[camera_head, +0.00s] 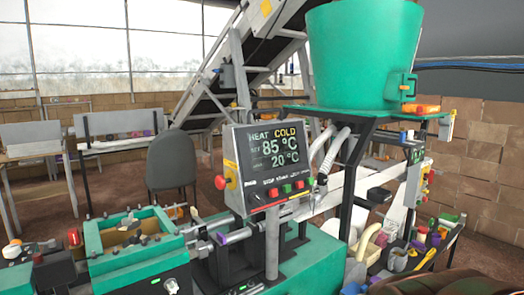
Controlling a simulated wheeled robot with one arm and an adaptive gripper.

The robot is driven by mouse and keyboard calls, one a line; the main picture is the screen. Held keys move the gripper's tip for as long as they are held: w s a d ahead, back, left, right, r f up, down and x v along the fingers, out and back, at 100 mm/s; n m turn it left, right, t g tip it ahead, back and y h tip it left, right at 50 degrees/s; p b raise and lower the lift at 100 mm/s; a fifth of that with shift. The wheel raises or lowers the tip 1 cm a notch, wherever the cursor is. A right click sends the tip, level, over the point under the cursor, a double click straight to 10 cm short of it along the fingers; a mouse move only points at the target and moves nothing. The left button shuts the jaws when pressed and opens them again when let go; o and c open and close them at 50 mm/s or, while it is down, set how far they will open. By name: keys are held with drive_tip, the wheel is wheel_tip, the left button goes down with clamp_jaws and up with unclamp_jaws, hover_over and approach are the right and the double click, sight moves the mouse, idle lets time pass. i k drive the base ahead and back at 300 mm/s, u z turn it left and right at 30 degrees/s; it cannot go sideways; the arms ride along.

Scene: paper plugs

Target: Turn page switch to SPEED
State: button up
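The control panel (270,167) stands upright on a post in the middle of the view. Its dark screen (275,150) reads HEAT and, in yellow, COLD, with 85 °C above 20 °C. Below the screen is a row of small red and green buttons (287,189) with labels too small to read surely. A red knob (220,182) sticks out from the panel's left side. I cannot tell which control is the page switch, and I see no SPEED page on the screen. My gripper is not in view.
A green machine bed (135,245) with rods and clamps lies at the lower left. A large green hopper (362,55) stands above and right of the panel. A grey chair (172,165) is behind. A bench with tools (425,240) is at the right.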

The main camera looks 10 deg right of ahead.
sight(255, 199)
drive_tip(key=k, duration=0.6)
drive_tip(key=u, duration=0.85)
drive_tip(key=i, duration=1.2)
drive_tip(key=z, duration=0.4)
